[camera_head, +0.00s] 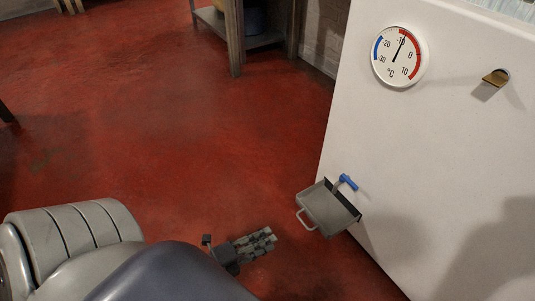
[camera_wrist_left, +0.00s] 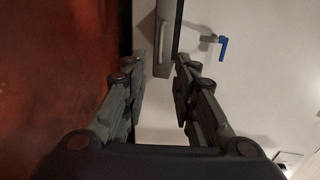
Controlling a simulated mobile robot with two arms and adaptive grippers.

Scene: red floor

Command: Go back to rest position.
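My left gripper (camera_head: 268,240) is low in the head view, over the red floor and just left of a small grey box with a wire-like handle (camera_head: 304,220). In the left wrist view its two dark fingers (camera_wrist_left: 162,66) stand apart with nothing held between them. The grey box (camera_wrist_left: 168,22) and its handle show beyond the gap between the fingertips. In the head view the gripper and the handle look apart. My right gripper is in neither view.
The grey box (camera_head: 328,208) is on a white panel (camera_head: 450,140) at right, by a blue-handled valve (camera_head: 348,182). A round thermometer (camera_head: 400,57) and a brass-coloured fitting (camera_head: 496,77) are higher up. A wooden table (camera_head: 236,40) stands behind.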

